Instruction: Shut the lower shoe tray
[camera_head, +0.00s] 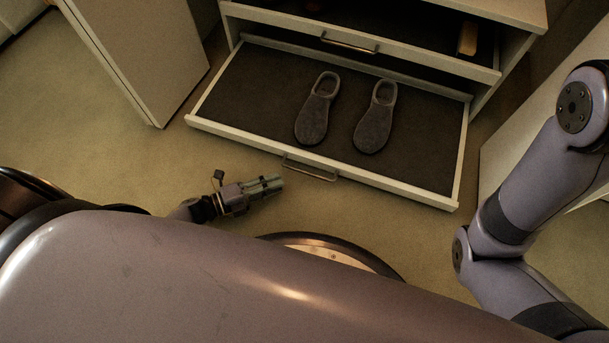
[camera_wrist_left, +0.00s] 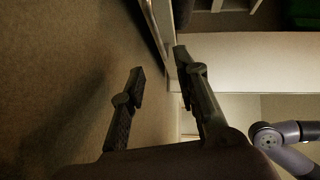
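The lower shoe tray (camera_head: 238,135) is pulled far out of the white cabinet in the head view. It has a dark base, a pale front and a metal bar handle (camera_head: 310,171). Two dark grey slippers (camera_head: 313,118) (camera_head: 374,126) lie side by side in it. My left gripper (camera_head: 276,183) is low in front of the tray, just left of the handle and seemingly apart from it. In the left wrist view the two fingers of my left gripper (camera_wrist_left: 157,60) are spread with nothing between them. My right gripper is out of view; only its arm shows at the right.
Above it, an upper tray (camera_head: 430,55) with its own handle (camera_head: 349,43) is also partly out and holds a small tan item (camera_head: 467,39). A pale cabinet panel (camera_head: 150,55) stands at the left, another (camera_head: 525,145) at the right. Carpet (camera_head: 90,120) is clear at the left.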

